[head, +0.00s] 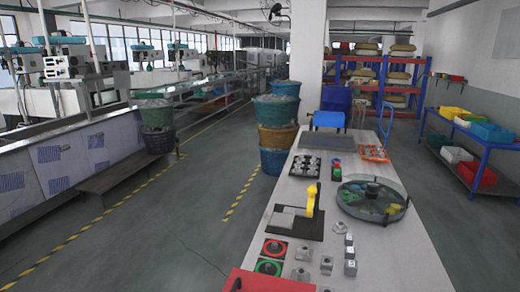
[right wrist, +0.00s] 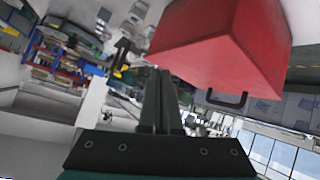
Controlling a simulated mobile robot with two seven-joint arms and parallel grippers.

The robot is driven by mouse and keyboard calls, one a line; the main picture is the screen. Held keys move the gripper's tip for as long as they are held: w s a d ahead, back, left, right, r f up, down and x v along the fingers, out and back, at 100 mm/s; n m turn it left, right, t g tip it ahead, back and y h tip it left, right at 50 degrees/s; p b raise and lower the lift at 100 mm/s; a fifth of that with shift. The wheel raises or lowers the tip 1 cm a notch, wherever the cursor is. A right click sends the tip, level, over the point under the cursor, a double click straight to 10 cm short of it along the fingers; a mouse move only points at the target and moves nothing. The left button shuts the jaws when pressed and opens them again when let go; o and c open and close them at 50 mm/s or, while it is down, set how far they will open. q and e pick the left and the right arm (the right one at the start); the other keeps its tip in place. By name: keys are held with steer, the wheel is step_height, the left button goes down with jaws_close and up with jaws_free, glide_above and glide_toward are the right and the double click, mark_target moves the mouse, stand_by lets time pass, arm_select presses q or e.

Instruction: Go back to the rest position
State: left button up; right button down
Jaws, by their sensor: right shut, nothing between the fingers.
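My right gripper (right wrist: 160,75) shows in the right wrist view as two dark fingers side by side, shut and empty. A red box (right wrist: 222,42) with a dark handle looms large beside and beyond the fingertips; I cannot tell the exact gap between them. In the head view a red box (head: 262,281) is at the near edge of the table, cut off by the bottom of the picture. Neither gripper shows in the head view, and my left gripper is in no view.
The long pale table (head: 400,262) carries a round tank (head: 372,199), a yellow lever device (head: 311,200), red and green ring buttons (head: 275,247), small metal blocks (head: 350,267) and a parts tray (head: 305,166). Stacked baskets (head: 277,135) stand beyond its left side.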

steer(key=s+d+f+m+g, duration=0.15)
steer(key=s+f+g, duration=0.25)
steer(key=s, duration=0.5)
steer(key=s+d+f+m+g, duration=0.1)
steer(key=s+d+f+g, duration=0.2)
steer(key=s, duration=0.6)
step_height(320, 180, down, 30)
steer(key=s+g+b, duration=0.2)
steer(key=b, duration=0.6)
steer(key=s+d+f+b, duration=0.1)
steer(key=s+f+b, duration=0.3)
steer(key=s+f, duration=0.3)
steer(key=s+d+f+b, duration=0.1)
steer(key=s+f+b, duration=0.2)
steer(key=s+f, duration=0.5)
step_height(320, 180, down, 6)
steer(key=shift+f+g+h+b, duration=0.25)
steer(key=shift+g+h+b, duration=0.05)
steer(key=shift+g+b, duration=0.1)
steer(key=shift+n, duration=0.25)
